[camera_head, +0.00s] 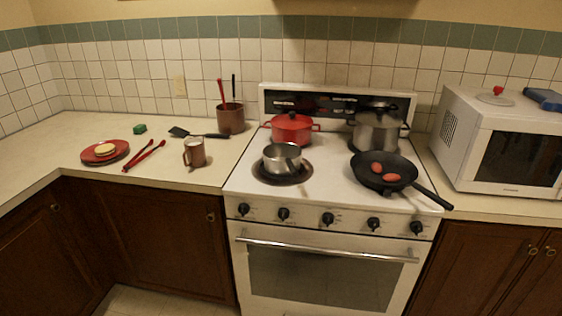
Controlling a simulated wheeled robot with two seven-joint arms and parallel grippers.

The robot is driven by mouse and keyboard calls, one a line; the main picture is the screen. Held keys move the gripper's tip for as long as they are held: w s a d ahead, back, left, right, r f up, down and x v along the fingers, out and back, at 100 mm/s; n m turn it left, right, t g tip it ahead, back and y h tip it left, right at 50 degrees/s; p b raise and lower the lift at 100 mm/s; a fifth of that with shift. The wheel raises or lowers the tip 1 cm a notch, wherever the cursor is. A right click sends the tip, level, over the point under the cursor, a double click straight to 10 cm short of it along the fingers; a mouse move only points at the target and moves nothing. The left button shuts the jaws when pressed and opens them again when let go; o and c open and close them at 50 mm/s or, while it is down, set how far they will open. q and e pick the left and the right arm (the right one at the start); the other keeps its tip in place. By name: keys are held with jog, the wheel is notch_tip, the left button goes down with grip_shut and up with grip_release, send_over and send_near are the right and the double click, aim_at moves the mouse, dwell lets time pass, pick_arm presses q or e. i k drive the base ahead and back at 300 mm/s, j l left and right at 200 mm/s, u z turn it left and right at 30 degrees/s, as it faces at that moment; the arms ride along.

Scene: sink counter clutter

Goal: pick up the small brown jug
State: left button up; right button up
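A small brown jug (195,153) stands upright on the counter, left of the stove and near the counter's front edge. It has a light-coloured handle on its left side and an open top. Nothing touches it. Neither of my grippers shows in the head view.
A black spatula (198,133) lies just behind the jug, and a brown utensil crock (230,118) stands farther back. Red tongs (144,156) and a red plate (104,152) with food lie to the left. The white stove (238,180) with a small steel saucepan (281,157) is to the right.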

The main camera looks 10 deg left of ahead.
aim_at(194, 150)
jog(key=i+j, duration=0.85)
jog(key=j, duration=0.15)
jog(key=i+j, duration=0.85)
jog(key=j, duration=0.15)
jog(key=k+j+u, duration=0.05)
